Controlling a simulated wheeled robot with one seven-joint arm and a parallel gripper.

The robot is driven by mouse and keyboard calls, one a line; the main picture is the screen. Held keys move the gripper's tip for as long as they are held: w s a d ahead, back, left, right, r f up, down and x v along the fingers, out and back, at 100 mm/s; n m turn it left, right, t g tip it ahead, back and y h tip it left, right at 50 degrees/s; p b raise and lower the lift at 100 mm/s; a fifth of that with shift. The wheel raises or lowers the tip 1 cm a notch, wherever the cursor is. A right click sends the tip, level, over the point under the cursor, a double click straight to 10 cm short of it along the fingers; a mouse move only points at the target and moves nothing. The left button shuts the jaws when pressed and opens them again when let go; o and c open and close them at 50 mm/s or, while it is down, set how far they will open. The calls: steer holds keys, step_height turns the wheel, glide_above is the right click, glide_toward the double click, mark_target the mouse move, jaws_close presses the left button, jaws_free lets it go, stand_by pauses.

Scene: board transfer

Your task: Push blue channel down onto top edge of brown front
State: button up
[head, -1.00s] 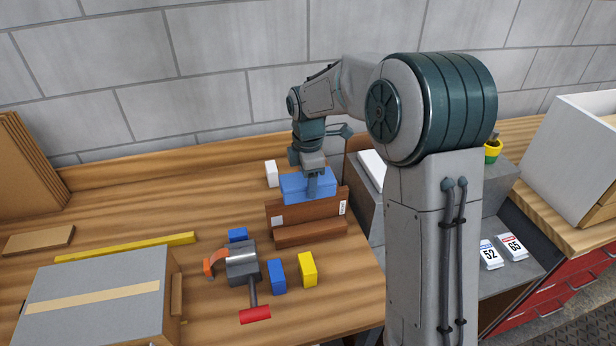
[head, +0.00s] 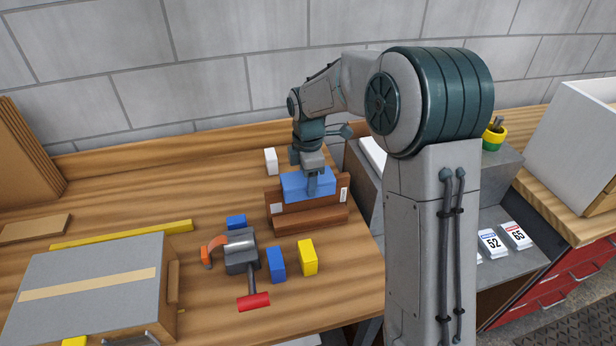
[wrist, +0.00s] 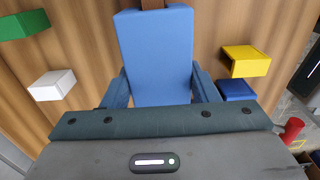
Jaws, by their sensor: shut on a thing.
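The blue channel (head: 296,185) is held in my gripper (head: 313,184), over the upright brown front (head: 302,214). In the head view its lower part overlaps the upper part of the front, between two white labels. I cannot tell whether it sits fully on the top edge. In the wrist view the blue channel (wrist: 155,55) is between my two blue fingers, and a little of the brown front (wrist: 152,4) shows beyond it. The channel hides the rest of the top edge.
A hammer-like clamp tool (head: 241,252), blue block (head: 276,264) and yellow block (head: 307,257) lie in front. A white block (head: 271,161) stands behind. A grey box (head: 92,285) is at left. Grey shelving (head: 362,200) stands close on the right.

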steer(key=shift+f, duration=0.2)
stand_by(0.4)
steer(key=o, duration=1)
steer(key=shift+o, duration=0.2)
steer(key=shift+r, duration=0.1)
step_height(320, 180, up, 14)
steer(key=b, duration=0.1)
steer(key=s+d+f+m+t, duration=0.1)
steer(key=s+d+f+m, duration=0.1)
steer(key=s+m, duration=0.4)
steer(key=s+d+f+m+t, duration=0.1)
steer(key=s+d+m, duration=0.4)
steer(key=s, duration=0.6)
steer(key=s+d+f+m+t, duration=0.1)
steer(key=s+d+m, duration=0.3)
steer(key=s+m, duration=0.5)
steer(key=shift+f, duration=0.9)
